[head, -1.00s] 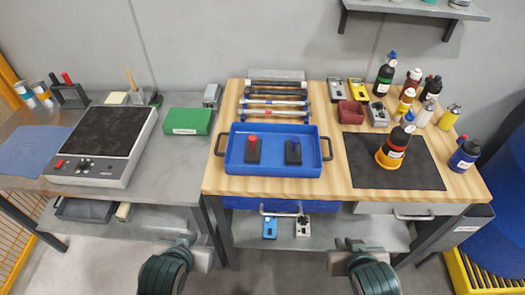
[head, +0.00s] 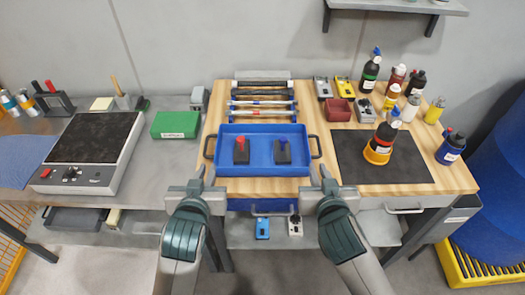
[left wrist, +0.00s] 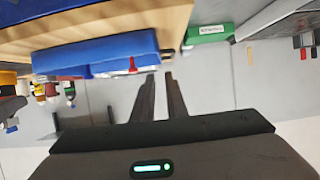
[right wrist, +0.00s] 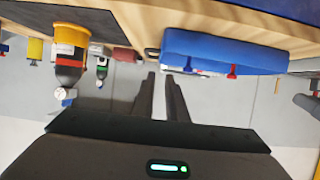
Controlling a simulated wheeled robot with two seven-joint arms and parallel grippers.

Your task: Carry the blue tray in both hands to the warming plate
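The blue tray (head: 220,160) lies on the wooden bench top, with a dark handle at each short side. Two dark blocks stand in it, one red-topped (head: 241,151) and one blue-topped (head: 282,152). The warming plate (head: 95,140), dark-topped with a red switch, stands on the grey bench to the left. My left gripper (head: 203,176) is open and empty, just in front of the tray's left handle (head: 210,147). My right gripper (head: 322,175) is open and empty, in front of the right handle (head: 316,147). The tray also shows in the left wrist view (left wrist: 95,52) and right wrist view (right wrist: 220,50).
A green box (head: 175,125) lies on the grey bench between the warming plate and the tray. Several rods lie behind the tray. A black mat (head: 400,170) with an orange-based bottle (head: 381,145) is to the right, with more bottles behind it.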

